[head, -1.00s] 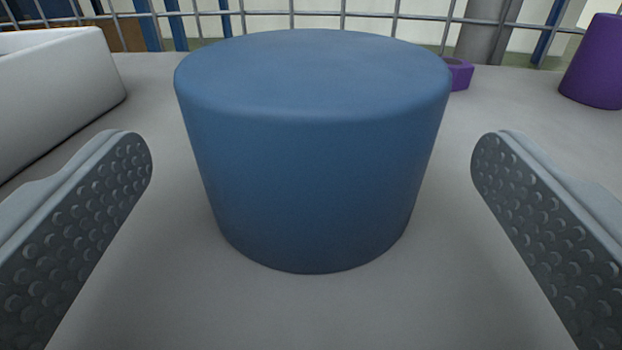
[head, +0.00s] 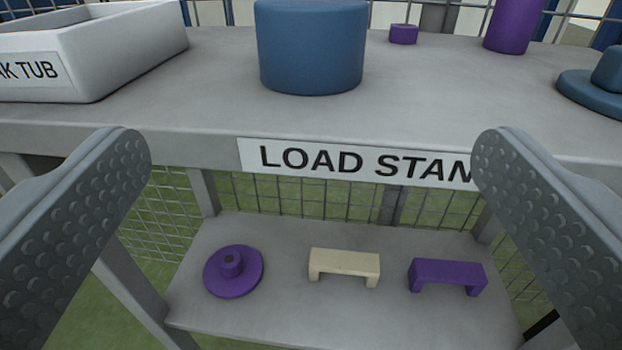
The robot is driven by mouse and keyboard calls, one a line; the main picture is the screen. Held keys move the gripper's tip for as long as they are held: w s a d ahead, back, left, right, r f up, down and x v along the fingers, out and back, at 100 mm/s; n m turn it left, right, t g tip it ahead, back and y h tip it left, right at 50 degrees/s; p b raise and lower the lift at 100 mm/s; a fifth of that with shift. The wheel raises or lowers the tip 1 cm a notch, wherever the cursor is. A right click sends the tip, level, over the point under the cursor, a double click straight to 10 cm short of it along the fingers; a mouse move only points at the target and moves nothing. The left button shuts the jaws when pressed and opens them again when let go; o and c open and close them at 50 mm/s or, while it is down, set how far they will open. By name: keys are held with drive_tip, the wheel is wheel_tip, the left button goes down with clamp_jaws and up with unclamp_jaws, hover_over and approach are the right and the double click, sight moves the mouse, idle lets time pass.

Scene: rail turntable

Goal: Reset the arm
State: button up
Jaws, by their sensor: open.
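My gripper (head: 312,215) is open and empty, with one finger at each side of the view. It is in front of the load stand (head: 440,110), back from its front edge. A blue cylinder (head: 311,50) stands upright on the stand's top, beyond the fingers and apart from them.
A white tub (head: 120,60) is on the top at left. A small purple block (head: 403,34), a purple cylinder (head: 513,22) and a blue flanged piece (head: 592,90) are on the right. The lower shelf (head: 300,310) holds a purple knobbed disc (head: 233,275), a cream bridge (head: 344,264) and a purple bridge (head: 447,274).

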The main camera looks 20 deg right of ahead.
idle(0.3)
drive_tip(key=s+a+r+n+y, duration=0.1)
drive_tip(key=s+a+r, duration=0.4)
drive_tip(key=a+r, duration=0.55)
drive_tip(key=s+a+r+n+y, duration=0.15)
drive_tip(key=s+a+r, duration=0.25)
drive_tip(key=a+r, duration=0.65)
drive_tip(key=s+a+r+n+y, duration=0.1)
drive_tip(key=s+a+r, duration=0.3)
drive_tip(key=s+a, duration=0.4)
drive_tip(key=s+a+r+n+y, duration=0.1)
drive_tip(key=s+a+r+y, duration=0.2)
drive_tip(key=s+a, duration=0.5)
drive_tip(key=s+r, duration=0.1)
drive_tip(key=s, duration=0.5)
drive_tip(key=shift+s+t, duration=0.3)
drive_tip(key=shift+t, duration=0.1)
